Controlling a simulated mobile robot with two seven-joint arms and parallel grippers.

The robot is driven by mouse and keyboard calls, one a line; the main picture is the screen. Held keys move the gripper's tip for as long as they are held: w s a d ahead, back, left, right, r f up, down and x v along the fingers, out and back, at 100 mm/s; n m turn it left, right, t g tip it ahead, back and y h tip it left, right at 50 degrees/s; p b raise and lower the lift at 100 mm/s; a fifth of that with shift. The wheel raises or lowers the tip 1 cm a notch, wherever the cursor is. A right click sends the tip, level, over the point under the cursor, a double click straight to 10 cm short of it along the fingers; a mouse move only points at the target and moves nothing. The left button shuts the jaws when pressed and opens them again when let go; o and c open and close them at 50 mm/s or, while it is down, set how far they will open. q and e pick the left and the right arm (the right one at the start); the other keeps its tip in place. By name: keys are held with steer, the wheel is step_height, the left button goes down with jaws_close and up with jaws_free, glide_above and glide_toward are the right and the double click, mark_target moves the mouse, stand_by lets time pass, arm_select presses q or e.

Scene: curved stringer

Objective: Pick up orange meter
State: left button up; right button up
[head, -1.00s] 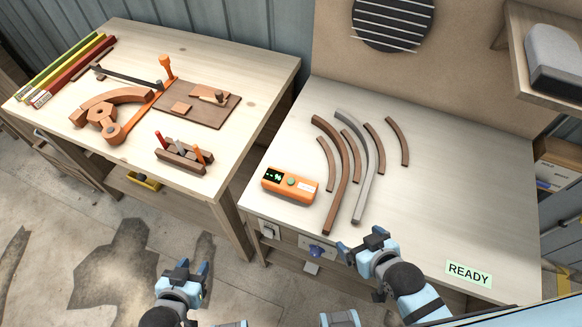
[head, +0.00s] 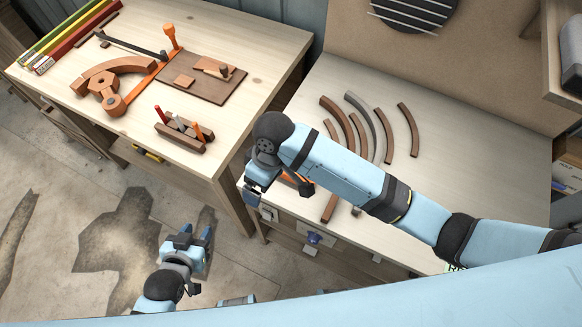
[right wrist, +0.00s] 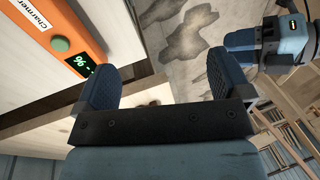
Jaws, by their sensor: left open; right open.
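The orange meter is mostly hidden behind my right arm in the head view; only an orange sliver (head: 291,178) shows, near the front left of the right-hand table. In the right wrist view the orange meter (right wrist: 45,32) is at the upper left, with its green button, lit display and a white label. My right gripper (right wrist: 155,88) is open and empty, its left finger close to the meter's display end; whether they touch cannot be told. In the head view the right gripper (head: 257,186) is at the table's front left corner. My left gripper (head: 196,238) is open and empty over the floor.
Curved brown strips (head: 408,130) and a grey one (head: 368,122) lie on the right-hand table (head: 470,160). The left-hand table (head: 262,45) holds an orange-handled jig (head: 142,82), a brown board (head: 205,82) and a small tool rack (head: 180,132). A gap separates the tables.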

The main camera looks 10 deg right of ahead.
steer(key=w+d+f+g+h, duration=0.1)
steer(key=w+d+h, duration=0.5)
steer(key=w, duration=0.6)
steer(key=shift+n, duration=0.3)
steer(key=x, duration=0.4)
steer(key=p+x, duration=0.1)
steer(key=x, duration=0.3)
steer(key=shift+s+a, duration=0.15)
steer(key=shift+s, duration=0.05)
steer(key=x, duration=0.2)
steer(key=p+x, duration=0.1)
steer(key=x, duration=0.2)
steer(key=shift+s+r, duration=0.15)
steer(key=shift+s, duration=0.2)
steer(key=shift+f, duration=0.3)
steer(key=c, duration=1)
